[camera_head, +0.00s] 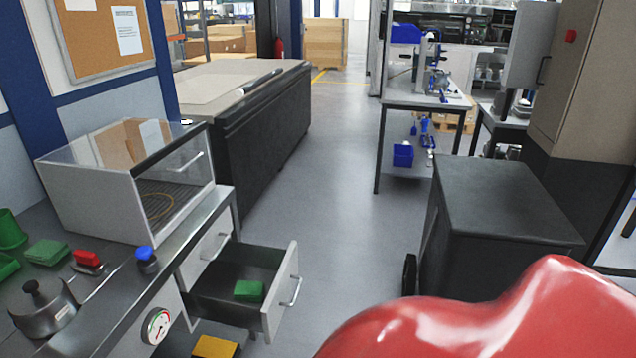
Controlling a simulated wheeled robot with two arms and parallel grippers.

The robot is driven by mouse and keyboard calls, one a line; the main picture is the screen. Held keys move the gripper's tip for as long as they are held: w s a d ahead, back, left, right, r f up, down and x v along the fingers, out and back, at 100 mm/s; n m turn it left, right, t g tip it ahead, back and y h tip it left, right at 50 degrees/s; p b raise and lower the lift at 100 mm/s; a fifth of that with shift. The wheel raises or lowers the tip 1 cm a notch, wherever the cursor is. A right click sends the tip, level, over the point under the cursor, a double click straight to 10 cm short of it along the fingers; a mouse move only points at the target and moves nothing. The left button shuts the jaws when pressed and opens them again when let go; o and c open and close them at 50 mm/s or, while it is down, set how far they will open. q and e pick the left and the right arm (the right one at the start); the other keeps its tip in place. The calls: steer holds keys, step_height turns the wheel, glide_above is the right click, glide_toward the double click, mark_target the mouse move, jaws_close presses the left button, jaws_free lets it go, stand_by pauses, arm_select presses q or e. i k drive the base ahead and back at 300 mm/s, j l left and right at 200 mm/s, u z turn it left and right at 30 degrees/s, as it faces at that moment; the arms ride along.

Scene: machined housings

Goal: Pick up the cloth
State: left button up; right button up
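I cannot make out a clear cloth. A flat green piece (46,251) lies on the steel counter at the left, between the green containers and a red-topped item; it could be a folded cloth or a pad. A second green block-like piece (249,290) lies inside the open drawer (281,297) below the counter; I cannot tell whether it is cloth. Neither of my grippers is in view.
The counter (109,322) also holds a clear-lidded box (129,191), a metal pot (43,312), a red-topped item (88,262) and a blue-knobbed item (146,258). The drawer juts into the aisle. A dark cabinet (497,205) stands right. The middle floor (325,185) is clear.

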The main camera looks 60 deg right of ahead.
mark_target(244, 290)
steer(key=z, duration=0.85)
